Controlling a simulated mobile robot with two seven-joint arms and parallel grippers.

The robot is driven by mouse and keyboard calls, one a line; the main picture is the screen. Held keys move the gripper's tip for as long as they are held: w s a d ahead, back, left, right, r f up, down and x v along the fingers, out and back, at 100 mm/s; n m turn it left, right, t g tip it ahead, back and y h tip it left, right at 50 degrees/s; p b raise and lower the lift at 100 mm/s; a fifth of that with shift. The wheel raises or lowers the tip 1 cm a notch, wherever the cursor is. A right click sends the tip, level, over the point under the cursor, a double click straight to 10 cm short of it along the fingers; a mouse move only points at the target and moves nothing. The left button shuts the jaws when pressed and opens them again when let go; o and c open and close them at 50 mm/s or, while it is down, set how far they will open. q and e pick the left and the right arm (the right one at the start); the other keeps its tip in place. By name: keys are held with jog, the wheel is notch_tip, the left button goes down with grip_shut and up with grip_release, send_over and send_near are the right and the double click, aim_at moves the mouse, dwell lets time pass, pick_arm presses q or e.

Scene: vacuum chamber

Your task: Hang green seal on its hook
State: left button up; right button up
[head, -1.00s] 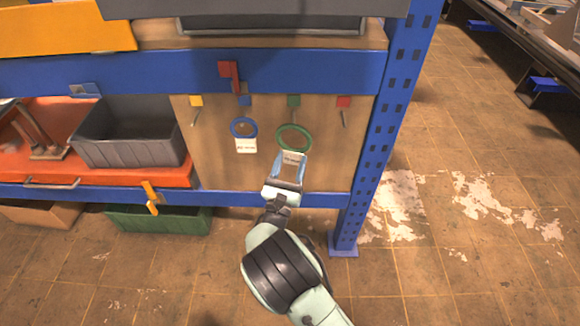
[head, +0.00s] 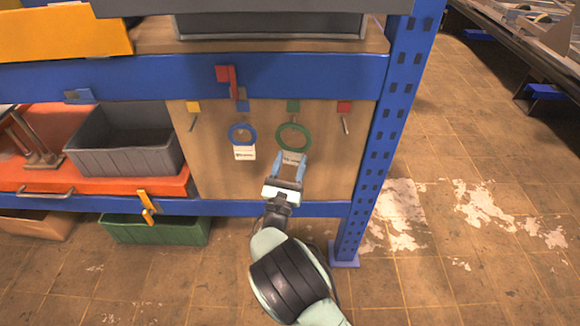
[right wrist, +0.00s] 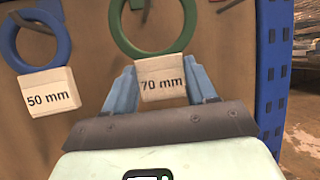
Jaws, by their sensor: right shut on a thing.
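The green seal is a ring (head: 278,137) with a white tag (head: 293,158); the tag reads 70 mm in the right wrist view (right wrist: 162,80). My right gripper (head: 289,171) is shut on this tag, holding the ring upright above the fingers, in front of the wooden board. A green marker (head: 293,106) sits on the board just above the ring. In the right wrist view, a grey peg shows inside the ring's opening near the top; I cannot tell whether it passes through the ring. My left gripper is not in view.
A blue seal (head: 232,133) with a 50 mm tag hangs left of the green one. Yellow (head: 194,107) and red (head: 344,107) markers with pegs flank them. A blue rack post (head: 383,140) stands close on the right; a grey bin (head: 125,160) stands left.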

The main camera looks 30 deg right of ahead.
jog(key=shift+w+d+f, duration=0.3)
jog(key=shift+w, duration=0.2)
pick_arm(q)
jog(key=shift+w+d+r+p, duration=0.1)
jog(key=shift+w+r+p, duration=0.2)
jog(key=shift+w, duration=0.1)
pick_arm(e)
jog(key=shift+w+f, duration=0.1)
jog(key=shift+f, duration=0.05)
jog(key=o, duration=1.1)
